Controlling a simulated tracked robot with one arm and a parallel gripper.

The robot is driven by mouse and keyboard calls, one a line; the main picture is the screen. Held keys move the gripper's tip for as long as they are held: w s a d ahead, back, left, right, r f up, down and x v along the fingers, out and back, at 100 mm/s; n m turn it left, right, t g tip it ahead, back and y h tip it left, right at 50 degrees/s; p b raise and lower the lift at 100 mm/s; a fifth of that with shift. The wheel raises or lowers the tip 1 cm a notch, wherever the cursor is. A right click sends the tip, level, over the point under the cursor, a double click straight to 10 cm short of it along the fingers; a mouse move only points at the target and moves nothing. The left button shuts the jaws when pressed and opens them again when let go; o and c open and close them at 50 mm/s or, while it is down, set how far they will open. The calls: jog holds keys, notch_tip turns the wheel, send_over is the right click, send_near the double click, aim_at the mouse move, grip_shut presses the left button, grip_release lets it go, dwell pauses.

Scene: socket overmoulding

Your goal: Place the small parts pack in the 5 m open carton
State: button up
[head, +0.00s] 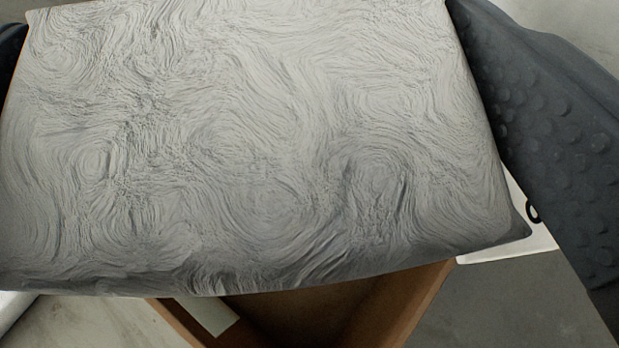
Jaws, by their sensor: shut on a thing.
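A grey pack with a swirled, wrinkled surface (255,145), which I take to be the small parts pack, fills most of the head view. My gripper (270,140) is shut on it. The dark studded right finger presses its right edge, and only a bit of the left finger shows at the top left. Below and behind the pack is an open brown carton (415,300), mostly hidden by the pack. Its inside and part of its rim show at the bottom middle. I cannot read any length marking on it.
A pale strip (207,315) shows at the carton's left side. A white object with a small black ring (510,240) lies right of the carton, partly hidden. Another white edge (14,308) is at the bottom left. Grey floor surrounds the carton.

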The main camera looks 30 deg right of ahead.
notch_tip(320, 180, down, 8)
jog(key=shift+a+r, duration=0.15)
jog(key=shift+a, duration=0.05)
jog(key=shift+w+b, duration=0.1)
jog(key=shift+b, duration=0.2)
jog(key=shift+f, duration=0.2)
jog(key=o, duration=0.7)
jog(key=v, duration=1.2)
jog(key=shift+r, duration=0.15)
